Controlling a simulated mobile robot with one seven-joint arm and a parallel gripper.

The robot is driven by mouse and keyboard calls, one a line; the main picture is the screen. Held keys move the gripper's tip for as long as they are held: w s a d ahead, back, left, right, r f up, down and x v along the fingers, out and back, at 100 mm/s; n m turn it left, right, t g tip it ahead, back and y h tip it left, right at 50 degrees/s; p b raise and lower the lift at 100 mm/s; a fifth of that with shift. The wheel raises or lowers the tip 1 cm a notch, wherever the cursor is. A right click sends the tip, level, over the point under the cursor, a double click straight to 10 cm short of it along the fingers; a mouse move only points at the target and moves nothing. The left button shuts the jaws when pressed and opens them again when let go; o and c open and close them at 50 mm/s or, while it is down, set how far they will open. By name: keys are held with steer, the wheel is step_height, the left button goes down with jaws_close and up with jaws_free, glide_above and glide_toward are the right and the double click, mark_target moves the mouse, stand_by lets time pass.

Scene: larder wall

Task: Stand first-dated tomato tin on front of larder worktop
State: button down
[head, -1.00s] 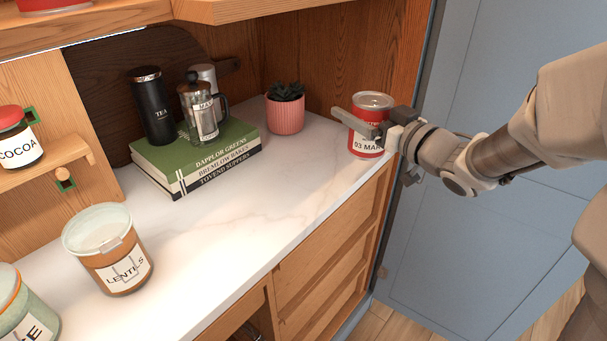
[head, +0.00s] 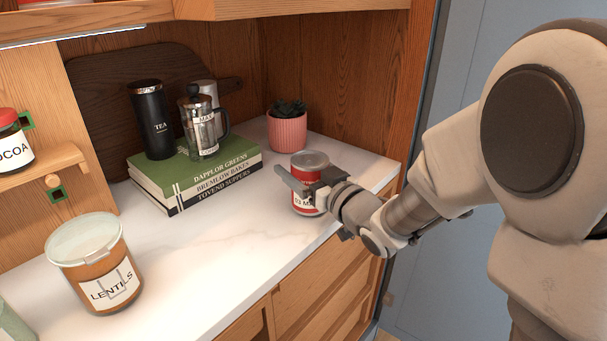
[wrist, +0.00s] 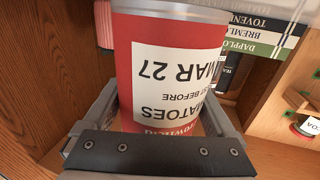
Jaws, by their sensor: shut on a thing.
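The tomato tin (head: 311,165) is red with a white label and a silver top. In the wrist view the tin (wrist: 122,70) fills the middle, and its label, upside down there, reads "TOMATOES", "BEFORE" and "MAR 27". My gripper (head: 300,186) is shut on the tin, with a finger on each side of it in the wrist view. The tin is upright near the front edge at the right part of the white worktop (head: 215,240). I cannot tell whether its base touches the worktop, as my gripper hides part of it.
A pink plant pot (head: 288,134) stands just behind the tin. Stacked books (head: 195,180) bear a tea canister (head: 152,120) and a coffee press (head: 201,125). A lentils jar (head: 98,265) stands at front left. The worktop between the jar and tin is clear.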

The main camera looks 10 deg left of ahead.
steer(key=shift+f, duration=0.35)
steer(key=shift+f, duration=0.2)
jaws_free()
